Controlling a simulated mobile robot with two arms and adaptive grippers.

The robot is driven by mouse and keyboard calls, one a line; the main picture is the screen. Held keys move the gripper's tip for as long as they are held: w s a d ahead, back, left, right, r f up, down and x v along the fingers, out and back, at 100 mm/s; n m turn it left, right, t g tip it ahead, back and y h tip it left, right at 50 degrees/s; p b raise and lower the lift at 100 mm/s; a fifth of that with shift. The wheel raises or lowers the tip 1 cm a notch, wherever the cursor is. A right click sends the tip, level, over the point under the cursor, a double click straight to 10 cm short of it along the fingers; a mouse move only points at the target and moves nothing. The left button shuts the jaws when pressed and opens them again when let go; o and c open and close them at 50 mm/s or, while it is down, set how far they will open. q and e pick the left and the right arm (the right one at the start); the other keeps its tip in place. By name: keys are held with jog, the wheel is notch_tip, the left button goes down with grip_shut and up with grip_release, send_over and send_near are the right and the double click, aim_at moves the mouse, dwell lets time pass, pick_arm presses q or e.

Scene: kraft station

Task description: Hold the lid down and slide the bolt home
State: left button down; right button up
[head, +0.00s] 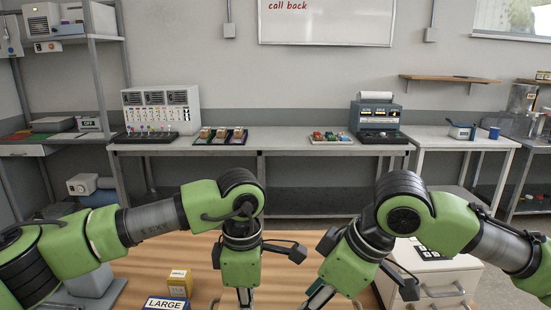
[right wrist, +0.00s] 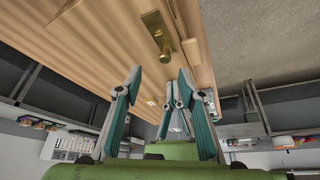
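In the right wrist view a brass bolt (right wrist: 160,35) with a plate and a knob-like end lies on a striped wooden surface (right wrist: 90,40). Whether this surface is the lid cannot be told, and the bolt's keeper is not clear. My right gripper (right wrist: 160,75) is open, its teal fingers apart with nothing seen between them, reaching toward the wood near the bolt. In the head view its fingers (head: 320,297) show at the bottom edge. My left gripper (head: 243,300) points down beside it, its fingertips cut off by the frame. The lid and bolt are not visible in the head view.
A yellow box (head: 179,283) and a blue LARGE label (head: 165,304) are on the wooden table (head: 145,262) left of my left gripper. A white drawer cabinet (head: 445,270) stands at the right. A back bench (head: 280,143) holds instruments and trays.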

jog(key=shift+s+f, duration=0.1)
jog(key=shift+f, duration=0.05)
dwell(0.5)
jog(key=shift+s+f, duration=0.25)
jog(key=shift+f, duration=0.85)
jog(key=shift+s+f, duration=0.2)
jog(key=shift+f, duration=0.85)
grip_shut()
